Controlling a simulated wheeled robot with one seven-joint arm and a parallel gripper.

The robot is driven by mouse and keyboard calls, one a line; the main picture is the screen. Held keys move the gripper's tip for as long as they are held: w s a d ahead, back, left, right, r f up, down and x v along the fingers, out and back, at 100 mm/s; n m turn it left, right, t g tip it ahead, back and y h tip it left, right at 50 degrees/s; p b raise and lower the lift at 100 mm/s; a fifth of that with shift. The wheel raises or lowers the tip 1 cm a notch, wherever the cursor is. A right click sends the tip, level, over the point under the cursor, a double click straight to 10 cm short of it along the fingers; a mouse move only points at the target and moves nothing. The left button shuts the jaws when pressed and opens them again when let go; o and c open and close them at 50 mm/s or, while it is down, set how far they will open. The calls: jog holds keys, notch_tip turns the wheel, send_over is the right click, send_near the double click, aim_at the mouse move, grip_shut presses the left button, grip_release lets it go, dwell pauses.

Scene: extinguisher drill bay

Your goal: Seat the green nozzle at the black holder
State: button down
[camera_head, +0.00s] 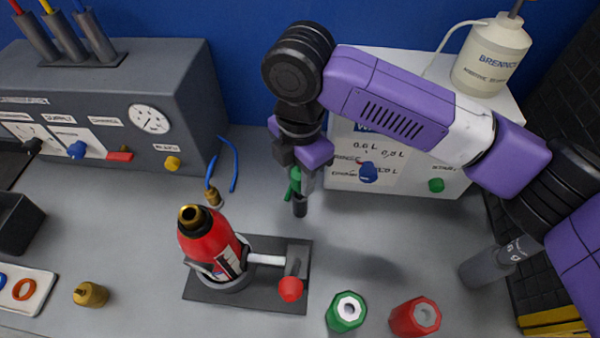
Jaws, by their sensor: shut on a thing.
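My gripper (304,180) points down above the grey bench and is shut on the green nozzle (294,184). The green part shows at the left of the fingers, and a dark tip hangs below them. The fingers and my wrist hide much of the nozzle. It appears clear of the bench, behind and right of the red extinguisher (208,240). A black holder is not clear to me; a dark rack (84,60) with several upright tubes stands on the grey console at the back left, far from my gripper.
The extinguisher sits clamped on a dark plate (203,286) with a red-knobbed handle (290,289). Green (346,312) and red (415,317) collars stand at the front. A white cabinet (400,185) with a bottle (490,58) is behind my gripper. A brass fitting (90,294) is at left.

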jog(key=shift+f+b, duration=0.95)
jog(key=shift+f, duration=0.9)
jog(key=c, duration=0.9)
grip_release()
jog(key=shift+c, duration=0.2)
jog(key=shift+r+b, duration=0.3)
jog(key=shift+r, duration=3.65)
